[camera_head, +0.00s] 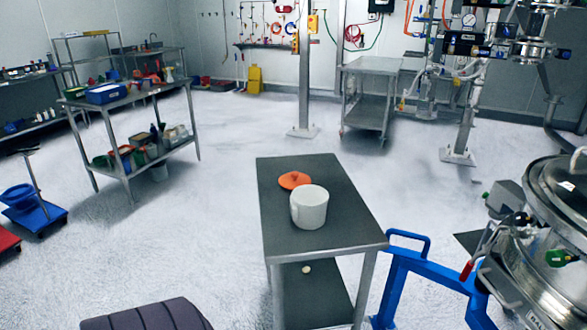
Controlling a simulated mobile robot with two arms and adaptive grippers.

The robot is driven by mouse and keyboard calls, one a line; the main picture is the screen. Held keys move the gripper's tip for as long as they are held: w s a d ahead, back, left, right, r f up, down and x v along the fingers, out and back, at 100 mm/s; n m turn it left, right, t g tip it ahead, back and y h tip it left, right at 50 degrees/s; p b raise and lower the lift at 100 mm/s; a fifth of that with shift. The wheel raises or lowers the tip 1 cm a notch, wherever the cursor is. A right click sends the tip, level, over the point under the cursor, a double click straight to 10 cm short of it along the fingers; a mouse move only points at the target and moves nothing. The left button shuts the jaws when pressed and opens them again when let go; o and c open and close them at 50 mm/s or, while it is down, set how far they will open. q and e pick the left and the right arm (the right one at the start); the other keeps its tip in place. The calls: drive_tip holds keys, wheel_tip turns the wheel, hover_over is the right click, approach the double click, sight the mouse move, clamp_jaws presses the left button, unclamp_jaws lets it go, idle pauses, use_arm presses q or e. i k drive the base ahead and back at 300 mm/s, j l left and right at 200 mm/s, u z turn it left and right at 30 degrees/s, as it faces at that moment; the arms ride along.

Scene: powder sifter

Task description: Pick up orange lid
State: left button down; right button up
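The orange lid (294,180) lies flat on the dark top of a small metal table (345,229), toward its far left edge. A small knob shows at the lid's middle. A white cylindrical container (309,208) stands upright on the same table, just nearer and to the right of the lid. It covers a little of the lid's near edge in the picture. The container's inside cannot be made out clearly. Neither of my grippers shows in the head view.
A blue metal frame (430,266) stands right of the table. A steel sifter vessel (555,235) fills the right side. A loaded shelf cart (130,130) stands at the left. A dark ribbed object (150,315) is at the bottom. The floor left of the table is clear.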

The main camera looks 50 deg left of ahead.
sight(292, 181)
drive_tip(key=u, duration=1.7)
